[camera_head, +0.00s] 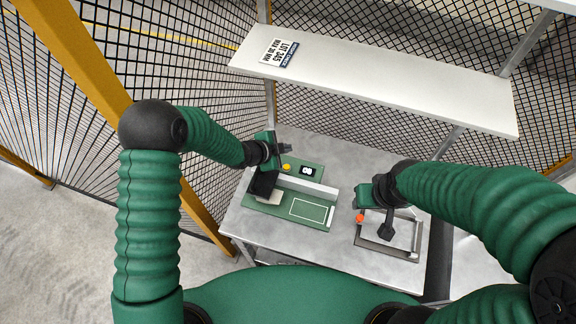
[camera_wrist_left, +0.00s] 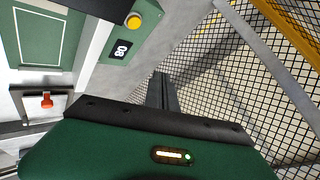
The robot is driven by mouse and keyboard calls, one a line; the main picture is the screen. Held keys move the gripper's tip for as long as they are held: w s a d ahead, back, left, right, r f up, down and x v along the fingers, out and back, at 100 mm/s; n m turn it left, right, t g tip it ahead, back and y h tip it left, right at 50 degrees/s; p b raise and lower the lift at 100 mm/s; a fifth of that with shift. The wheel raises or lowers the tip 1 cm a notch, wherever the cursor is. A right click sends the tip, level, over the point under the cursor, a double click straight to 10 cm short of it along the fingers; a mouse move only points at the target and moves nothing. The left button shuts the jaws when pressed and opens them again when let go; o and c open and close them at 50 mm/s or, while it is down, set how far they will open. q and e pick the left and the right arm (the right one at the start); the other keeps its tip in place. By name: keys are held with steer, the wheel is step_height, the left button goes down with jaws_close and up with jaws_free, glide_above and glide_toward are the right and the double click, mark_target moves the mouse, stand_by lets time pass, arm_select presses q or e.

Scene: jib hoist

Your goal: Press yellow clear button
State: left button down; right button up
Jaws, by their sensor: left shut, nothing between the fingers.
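The round yellow button (camera_head: 286,167) sits on a green panel at the back of the table. The yellow button (camera_wrist_left: 133,21) also shows at the top of the left wrist view, beside a small display (camera_wrist_left: 120,49). My left gripper (camera_head: 287,148) is shut and empty, with its fingertips just behind the button in the head view and apart from it. In the left wrist view its closed fingers (camera_wrist_left: 162,92) lie below and to the right of the button. My right gripper (camera_head: 386,232) hangs over a metal frame at the right; its finger opening is unclear.
A green board (camera_head: 262,208) with a white outline and a pale raised bar lies on the grey table (camera_head: 290,240). A red-orange knob (camera_head: 360,218) is by the metal frame (camera_head: 415,238). A white shelf (camera_head: 400,90) overhangs the back, with mesh fencing behind.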

mark_target(285, 169)
arm_select(q)
step_height(285, 169, down, 9)
steer(key=b, duration=0.6)
steer(key=shift+r+b, duration=0.1)
steer(key=shift+b, duration=0.25)
steer(key=shift+a, duration=0.25)
arm_select(e)
steer(key=s+x, duration=0.1)
steer(key=x, duration=0.5)
steer(key=shift+a+f, duration=0.25)
steer(key=shift+f, duration=0.25)
arm_select(q)
steer(key=shift+a, duration=0.1)
arm_select(e)
steer(key=shift+s+a, duration=0.15)
steer(key=shift+a, duration=0.05)
arm_select(q)
steer(key=shift+d, duration=0.2)
arm_select(e)
steer(key=shift+d, duration=0.2)
arm_select(q)
steer(key=shift+a, duration=0.1)
arm_select(e)
steer(key=shift+a, duration=0.1)
arm_select(q)
steer(key=shift+s+f+b, duration=0.1)
steer(key=shift+f+b, duration=0.3)
arm_select(e)
steer(key=shift+f, duration=0.3)
